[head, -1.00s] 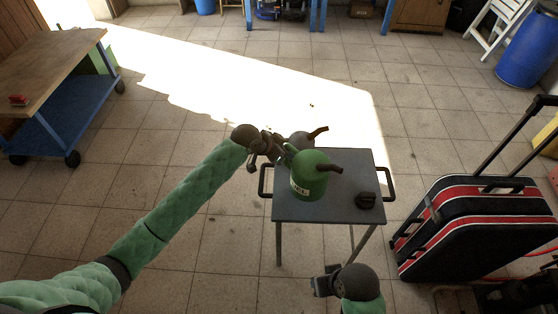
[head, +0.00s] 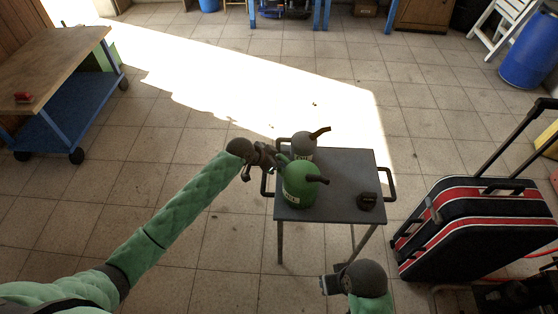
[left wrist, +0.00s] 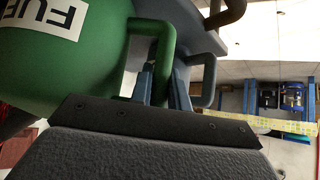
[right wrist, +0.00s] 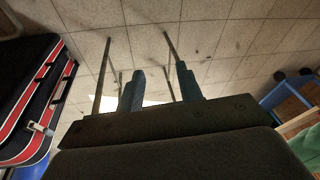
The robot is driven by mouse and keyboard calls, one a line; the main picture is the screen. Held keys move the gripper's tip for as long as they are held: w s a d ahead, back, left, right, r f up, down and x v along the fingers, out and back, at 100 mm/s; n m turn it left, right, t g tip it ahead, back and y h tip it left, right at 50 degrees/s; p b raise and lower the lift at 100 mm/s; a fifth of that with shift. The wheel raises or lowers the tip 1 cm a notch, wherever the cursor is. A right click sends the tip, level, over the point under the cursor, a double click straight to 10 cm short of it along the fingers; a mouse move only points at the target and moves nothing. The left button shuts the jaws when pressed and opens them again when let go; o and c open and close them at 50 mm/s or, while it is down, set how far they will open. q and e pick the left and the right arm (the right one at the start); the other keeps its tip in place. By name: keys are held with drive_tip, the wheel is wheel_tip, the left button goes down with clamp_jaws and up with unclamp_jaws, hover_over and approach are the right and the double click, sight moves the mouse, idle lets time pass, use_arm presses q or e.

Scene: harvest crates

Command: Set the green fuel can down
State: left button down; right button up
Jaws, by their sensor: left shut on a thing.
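The green fuel can (head: 298,190) with a dark spout is upright over the left part of the small grey table (head: 343,176). I cannot tell whether its base touches the top. My left gripper (head: 277,161) comes from the left and is shut on the can's green handle. In the left wrist view the handle (left wrist: 163,45) runs down between the fingers (left wrist: 163,88), beside the labelled green body (left wrist: 95,50). My right gripper (head: 328,284) is in front of the table, low in the head view. Its fingers (right wrist: 160,85) are apart and empty in the right wrist view.
A grey can (head: 303,146) with a brown spout stands just behind the green can. A small black object (head: 367,201) lies at the table's front right. The table's middle right is clear. A black and red suitcase (head: 470,230) stands to the right.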

use_arm(q)
drive_tip(key=shift+f, duration=0.1)
drive_tip(key=c, duration=1.3)
unclamp_jaws()
drive_tip(key=shift+c, duration=0.2)
